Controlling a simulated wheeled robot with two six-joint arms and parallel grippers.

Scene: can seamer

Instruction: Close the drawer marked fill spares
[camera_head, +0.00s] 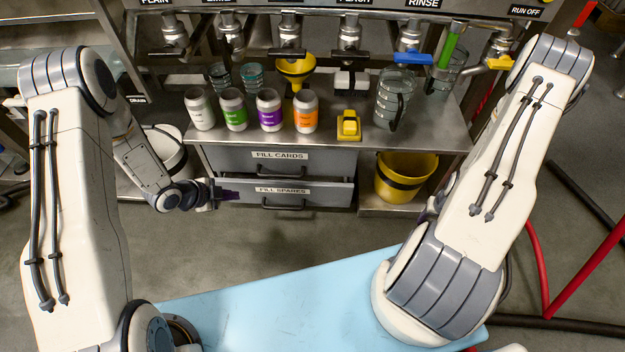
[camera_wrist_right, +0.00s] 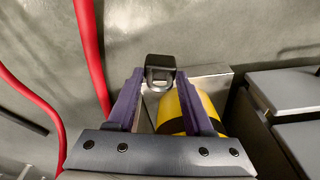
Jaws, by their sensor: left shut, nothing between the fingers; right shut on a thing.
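The grey drawer marked FILL SPARES (camera_head: 335,193) is below the drawer marked FILL CARDS (camera_head: 335,161) in the head view. Its front seems to stand a little forward of the upper one; how far it is out is hard to judge. My left gripper (camera_head: 222,195) is shut and empty, at the left end of the FILL SPARES front; contact cannot be told. My right gripper (camera_wrist_right: 160,82) is shut on a small dark block-like thing (camera_wrist_right: 160,62) with a notch.
The steel counter (camera_head: 340,150) above the drawers carries several labelled bottles, a yellow funnel (camera_head: 296,68) and a clear jug (camera_head: 393,98). A yellow bucket (camera_head: 405,180) stands right of the drawers. A pale blue surface (camera_head: 290,300) lies in front. Red hoses (camera_wrist_right: 88,45) run beside my right gripper.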

